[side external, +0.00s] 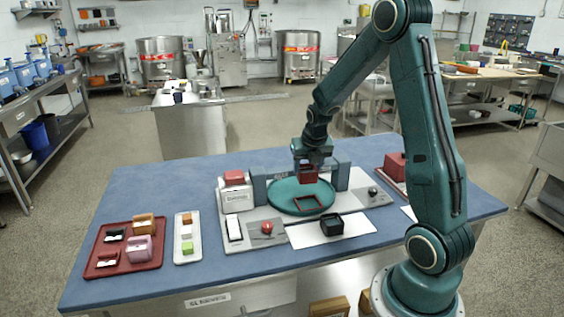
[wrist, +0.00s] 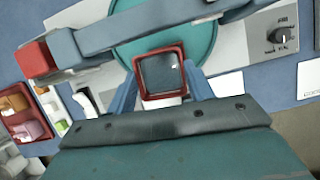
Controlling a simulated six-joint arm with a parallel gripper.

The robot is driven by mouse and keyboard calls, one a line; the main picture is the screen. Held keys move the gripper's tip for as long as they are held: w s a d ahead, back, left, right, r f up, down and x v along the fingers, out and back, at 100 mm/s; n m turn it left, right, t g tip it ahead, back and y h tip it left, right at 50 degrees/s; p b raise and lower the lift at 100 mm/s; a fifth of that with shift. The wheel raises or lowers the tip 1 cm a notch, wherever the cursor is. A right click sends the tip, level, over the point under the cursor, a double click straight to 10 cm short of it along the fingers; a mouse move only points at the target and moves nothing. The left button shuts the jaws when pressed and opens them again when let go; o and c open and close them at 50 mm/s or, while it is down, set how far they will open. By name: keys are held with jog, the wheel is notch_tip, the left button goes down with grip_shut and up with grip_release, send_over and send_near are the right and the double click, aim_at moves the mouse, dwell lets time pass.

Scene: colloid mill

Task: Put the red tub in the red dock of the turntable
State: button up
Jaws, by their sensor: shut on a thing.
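My gripper (side external: 309,166) is shut on the red tub (side external: 308,177) and holds it above the turntable (side external: 285,203), a teal disc. The red dock (side external: 308,210), a square red frame, lies on the disc toward its front, below the tub and apart from it. In the wrist view the tub (wrist: 182,58) shows as a red square rim with a dark inside, between the blue fingers of my gripper (wrist: 160,90). The turntable (wrist: 203,38) shows behind it. The dock cannot be made out there; the tub seems to cover it.
A grey-blue bridge (side external: 342,175) spans the back of the turntable. A red-topped white block (side external: 234,178) stands left. A black open box (side external: 331,224) sits on a white sheet in front. A red tray (side external: 98,262) and a white tray (side external: 181,255) hold blocks at the left.

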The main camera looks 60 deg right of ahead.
aim_at(310, 179)
jog(key=shift+s+d, duration=0.2)
jog(key=shift+d, duration=0.15)
jog(key=shift+s+d+f+n, duration=0.1)
jog(key=shift+f+n, duration=0.1)
jog(key=shift+n, duration=0.2)
jog(key=shift+f, duration=2.25)
jog(key=shift+f, duration=0.1)
jog(key=shift+f, duration=2.4)
jog(key=shift+f, duration=0.1)
jog(key=o, duration=1)
